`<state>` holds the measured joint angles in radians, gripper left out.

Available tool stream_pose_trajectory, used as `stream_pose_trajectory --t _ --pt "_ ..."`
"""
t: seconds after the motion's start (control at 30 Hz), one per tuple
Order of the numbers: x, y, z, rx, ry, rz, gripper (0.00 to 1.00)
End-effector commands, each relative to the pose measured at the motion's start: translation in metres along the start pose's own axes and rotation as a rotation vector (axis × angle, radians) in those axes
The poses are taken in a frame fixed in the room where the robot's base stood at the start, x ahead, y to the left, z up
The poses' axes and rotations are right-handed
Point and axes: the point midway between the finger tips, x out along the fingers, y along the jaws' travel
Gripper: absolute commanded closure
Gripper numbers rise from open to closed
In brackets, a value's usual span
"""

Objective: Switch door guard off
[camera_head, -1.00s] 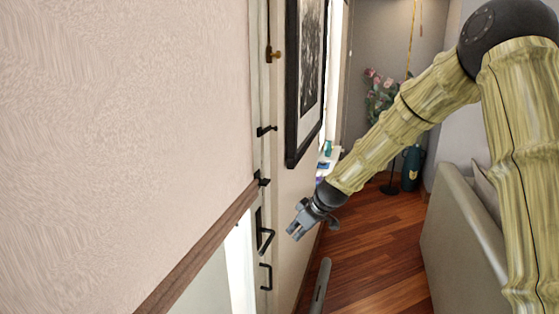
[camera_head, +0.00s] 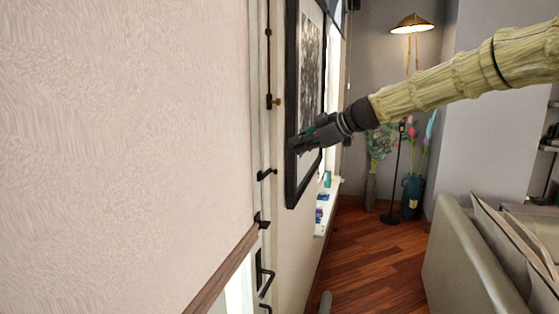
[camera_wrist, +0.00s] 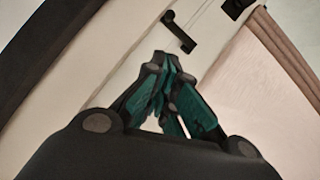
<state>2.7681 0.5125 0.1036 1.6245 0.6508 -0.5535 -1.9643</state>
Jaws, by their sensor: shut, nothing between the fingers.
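The door (camera_head: 262,130) is seen nearly edge-on left of centre in the head view, with several fittings in a column. A thin dark bar with a brass knob (camera_head: 277,101) is highest. Below it are a black lever (camera_head: 266,174), a small black catch (camera_head: 262,221) and a black handle (camera_head: 266,283). I cannot tell for sure which one is the door guard. My gripper (camera_head: 293,143) is shut and empty, raised in front of the picture frame, right of the fittings and apart from them. The wrist view shows its teal fingers (camera_wrist: 163,72) together, with a black fitting (camera_wrist: 179,32) beyond them.
A black-framed picture (camera_head: 308,90) hangs on the wall right of the door. A sofa (camera_head: 470,260) stands at the lower right. A lamp (camera_head: 411,24) and vases of flowers (camera_head: 412,195) stand at the back. The wooden floor (camera_head: 375,255) between wall and sofa is clear.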

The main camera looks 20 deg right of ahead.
Motion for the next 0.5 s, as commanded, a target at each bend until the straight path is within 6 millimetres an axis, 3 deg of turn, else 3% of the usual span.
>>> stream_pose_trajectory --t 0.5 --pt "0.067 0.001 -0.002 0.001 -0.002 -0.002 1.0"
